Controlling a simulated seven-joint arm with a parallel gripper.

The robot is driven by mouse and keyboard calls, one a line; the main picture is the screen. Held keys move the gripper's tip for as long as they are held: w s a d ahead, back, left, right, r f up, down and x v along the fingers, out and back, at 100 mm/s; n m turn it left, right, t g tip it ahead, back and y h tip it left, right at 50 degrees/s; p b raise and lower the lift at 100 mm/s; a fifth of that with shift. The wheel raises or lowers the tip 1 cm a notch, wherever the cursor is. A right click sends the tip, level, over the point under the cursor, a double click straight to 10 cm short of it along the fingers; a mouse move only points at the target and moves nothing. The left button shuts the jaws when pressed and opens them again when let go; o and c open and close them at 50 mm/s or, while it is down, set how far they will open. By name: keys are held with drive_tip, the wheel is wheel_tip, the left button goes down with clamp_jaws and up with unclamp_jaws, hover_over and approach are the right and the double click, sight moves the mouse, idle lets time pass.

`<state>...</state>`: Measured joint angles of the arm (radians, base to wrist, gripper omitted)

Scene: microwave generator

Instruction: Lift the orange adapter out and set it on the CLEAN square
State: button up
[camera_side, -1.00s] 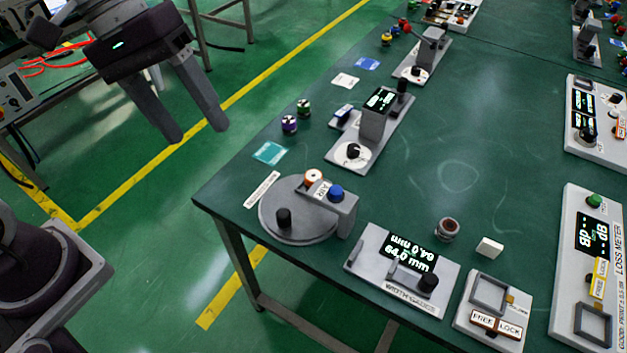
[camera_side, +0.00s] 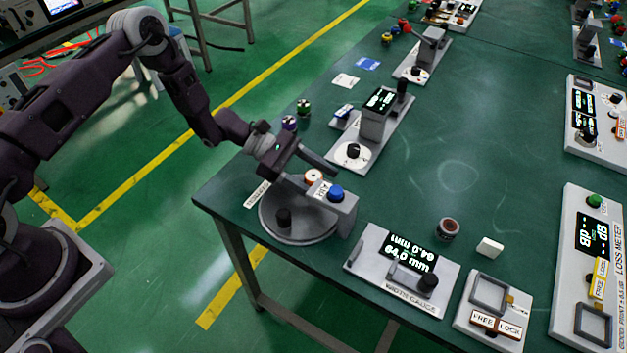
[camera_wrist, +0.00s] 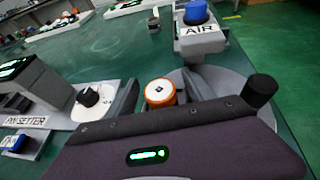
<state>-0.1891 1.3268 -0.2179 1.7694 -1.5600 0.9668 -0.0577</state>
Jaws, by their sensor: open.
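The orange adapter (camera_side: 313,177) is a short cylinder with a white top and orange rim. It stands at the back edge of the grey round plate, beside the AIR block; in the wrist view (camera_wrist: 160,92) it appears between my two fingers. My gripper (camera_side: 320,180) is open and low over the plate, one finger on each side of the adapter. I cannot tell whether either finger touches it. The teal square seen earlier behind the plate is hidden by my gripper now, and I cannot read CLEAN on any square.
The AIR block (camera_side: 328,193) with its blue button (camera_side: 335,193) stands close on the adapter's right. The pin setter (camera_side: 372,130) is behind, the width gauge (camera_side: 405,268) in front right. The table's middle is clear.

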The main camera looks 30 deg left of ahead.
drive_tip(key=shift+x, duration=0.75)
clamp_jaws()
drive_tip(key=shift+r, duration=0.1)
drive_tip(key=shift+r, duration=0.25)
drive_tip(key=s+a, duration=0.1)
drive_tip(key=a, duration=1)
drive_tip(key=s+a+r, duration=0.1)
drive_tip(key=a, duration=0.5)
drive_tip(key=shift+s, duration=0.3)
drive_tip(key=w+r, duration=0.6)
drive_tip(key=w, duration=0.1)
drive_tip(key=f, duration=0.6)
drive_tip(key=w+d+f, duration=0.1)
drive_tip(key=f, duration=0.2)
